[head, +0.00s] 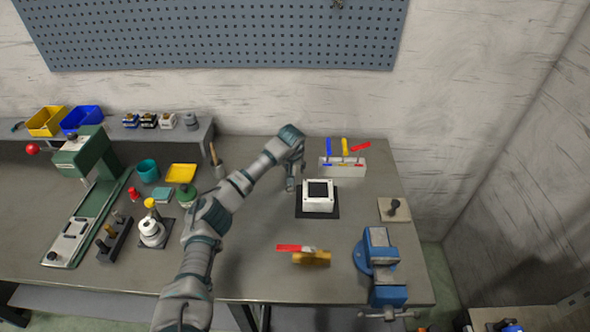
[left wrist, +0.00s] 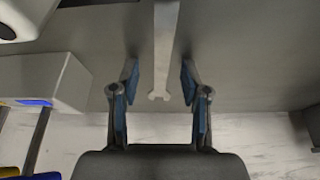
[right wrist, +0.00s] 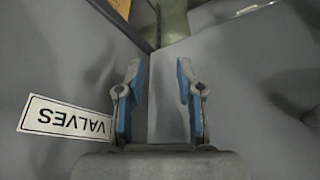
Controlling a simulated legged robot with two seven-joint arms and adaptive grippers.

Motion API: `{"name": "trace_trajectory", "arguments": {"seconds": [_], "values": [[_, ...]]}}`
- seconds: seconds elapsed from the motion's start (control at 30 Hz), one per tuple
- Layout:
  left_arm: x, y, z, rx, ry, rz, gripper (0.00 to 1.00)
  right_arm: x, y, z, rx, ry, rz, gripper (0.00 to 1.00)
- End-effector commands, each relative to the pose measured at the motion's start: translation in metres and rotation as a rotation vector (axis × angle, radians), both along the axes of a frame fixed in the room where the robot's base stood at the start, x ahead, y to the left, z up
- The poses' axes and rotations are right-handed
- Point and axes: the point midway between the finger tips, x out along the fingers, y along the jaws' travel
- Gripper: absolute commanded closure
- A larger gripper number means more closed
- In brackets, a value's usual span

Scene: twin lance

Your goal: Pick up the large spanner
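A long grey spanner (left wrist: 164,50) shows in the left wrist view. It runs down from the top edge, and its forked end lies between the fingertips of my left gripper (left wrist: 160,84). The left fingers are open, one on each side of the spanner, with a gap on both sides. In the head view my left gripper (head: 292,182) reaches down beside a white box, and I cannot make out the spanner there. My right gripper (right wrist: 155,85) is open and empty in the right wrist view. It is not in the head view.
The white box (head: 318,203) and a white rack (head: 342,168) with coloured-handled tools stand close right of my left gripper. A blue vise (head: 380,255) and a yellow-handled tool (head: 311,258) are nearer. A VALVES label (right wrist: 66,119) shows beside my right gripper.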

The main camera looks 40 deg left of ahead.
Motion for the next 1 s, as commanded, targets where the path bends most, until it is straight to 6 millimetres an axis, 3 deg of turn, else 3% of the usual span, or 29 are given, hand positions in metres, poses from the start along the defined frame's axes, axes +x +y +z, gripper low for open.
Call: {"name": "trace_trajectory", "arguments": {"seconds": [0.1, 0.27, 0.3, 0.73, 0.83, 1.0], "values": [[0.000, 0.001, 0.000, -0.002, 0.000, 0.001, 0.57, 0.000, 0.000, 0.000, -0.002, 0.001, 0.000, 0.63], [0.000, 0.003, -0.001, -0.003, 0.000, 0.001, 0.97, 0.001, 0.002, 0.000, -0.005, 0.002, -0.001, 0.63], [0.000, 0.003, -0.001, -0.003, 0.000, 0.001, 1.00, 0.002, 0.002, 0.000, -0.004, 0.001, -0.001, 0.63], [0.000, 0.002, 0.003, -0.001, 0.001, 0.001, 1.00, 0.001, 0.002, 0.001, -0.005, 0.006, -0.001, 0.63], [0.000, 0.002, 0.013, -0.002, -0.002, 0.001, 1.00, -0.004, 0.000, 0.001, -0.010, 0.031, -0.002, 0.63], [-0.001, 0.002, 0.042, -0.001, -0.004, 0.001, 1.00, -0.031, -0.008, 0.001, -0.032, 0.138, -0.008, 0.63]]}}
